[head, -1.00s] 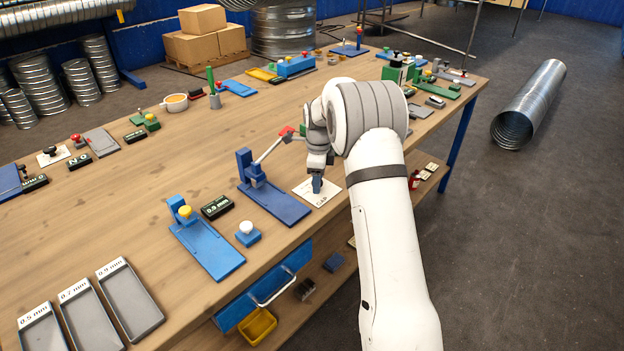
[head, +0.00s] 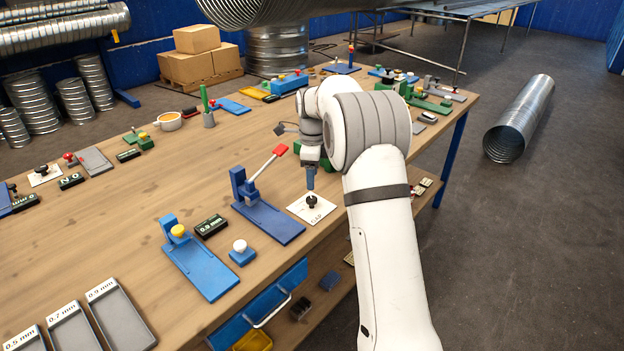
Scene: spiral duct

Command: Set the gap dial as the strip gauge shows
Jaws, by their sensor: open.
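The gap dial is a black knob (head: 311,201) on a white plate (head: 303,213) marked GAP, near the front edge of the bench. I cannot tell for sure which of these is the strip gauge. The dial's setting is too small to read.
A blue lever press with a red handle (head: 279,150) stands just left of the dial plate. A white button on a blue block (head: 241,252) is nearer the front. Grey trays labelled 0.5, 0.7 and 0.9 mm (head: 125,318) lie at the front left. The bench middle is clear.

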